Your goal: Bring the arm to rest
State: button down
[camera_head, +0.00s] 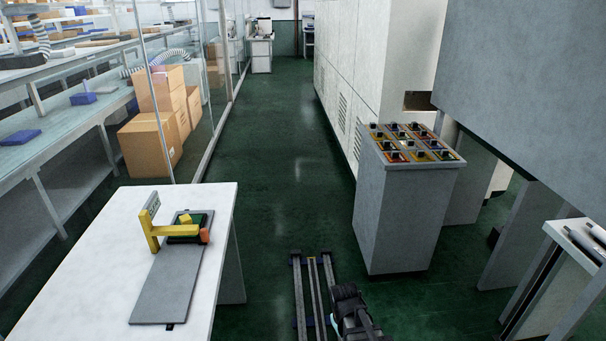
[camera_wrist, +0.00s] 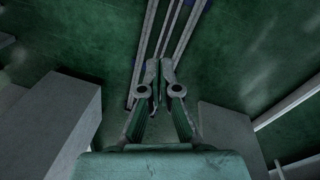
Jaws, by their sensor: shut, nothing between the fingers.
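My gripper (camera_wrist: 159,95) shows in the wrist view with its two fingers together and nothing between them. It points down over the dark green floor and the rail (camera_wrist: 172,35). In the head view a dark part of my arm shows at the bottom, just right of the rail (camera_head: 313,285); the fingers cannot be made out there. My gripper touches no object that I can see.
A white table (camera_head: 75,265) at left holds a grey plate (camera_head: 165,290) and a yellow bracket (camera_head: 172,231). The aisle floor (camera_head: 275,150) is clear.

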jog(key=s+d+f+m+g, duration=0.1)
jog(key=s+f+g, duration=0.1)
jog(key=s+f, duration=0.4)
jog(key=s+d+f+m+g+y, duration=0.1)
jog(key=s+f, duration=0.6)
jog(key=s, duration=0.9)
jog(key=s+d+f+m+g, duration=0.1)
jog(key=s+f+m+g, duration=0.1)
jog(key=s+f+g, duration=0.2)
jog(key=s+f, duration=0.3)
jog(key=s, duration=0.4)
jog(key=shift+s+d+m+g, duration=0.3)
jog(key=shift+d+m, duration=0.1)
